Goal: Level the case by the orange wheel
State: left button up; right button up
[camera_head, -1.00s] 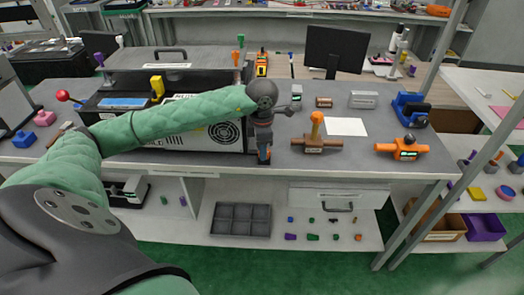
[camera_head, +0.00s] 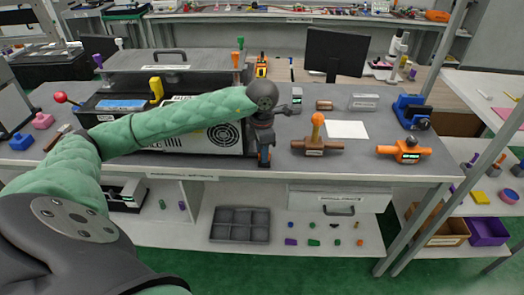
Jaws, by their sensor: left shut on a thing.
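The case (camera_head: 200,138) is a pale metal box with a round fan grille, on the grey bench at left centre. My left arm crosses in front of it and hides part of its face. I cannot tell whether the case is level. My left gripper (camera_head: 264,155) points down beside the case's right front corner. It is shut on a small part there, which I take to be the orange wheel. The fingers hide nearly all of it, with only a trace of orange showing. My right gripper is not in view.
Right of my gripper stand an orange-handled valve (camera_head: 317,136) on a pipe and another orange fixture (camera_head: 405,151). A white sheet (camera_head: 347,129) and a blue device (camera_head: 411,111) lie behind. A monitor (camera_head: 336,53) stands at the back. A yellow lever (camera_head: 157,89) rises behind my arm.

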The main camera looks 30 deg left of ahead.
pick_arm(q)
jog(key=shift+r, duration=0.1)
jog(key=o, duration=1)
jog(key=shift+c, duration=0.2)
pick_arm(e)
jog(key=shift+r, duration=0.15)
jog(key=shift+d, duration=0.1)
pick_arm(q)
notch_tip(320, 180, up, 7)
jog(key=shift+w+f+b, duration=0.1)
jog(key=shift+b, duration=0.7)
jog(key=shift+r, duration=0.45)
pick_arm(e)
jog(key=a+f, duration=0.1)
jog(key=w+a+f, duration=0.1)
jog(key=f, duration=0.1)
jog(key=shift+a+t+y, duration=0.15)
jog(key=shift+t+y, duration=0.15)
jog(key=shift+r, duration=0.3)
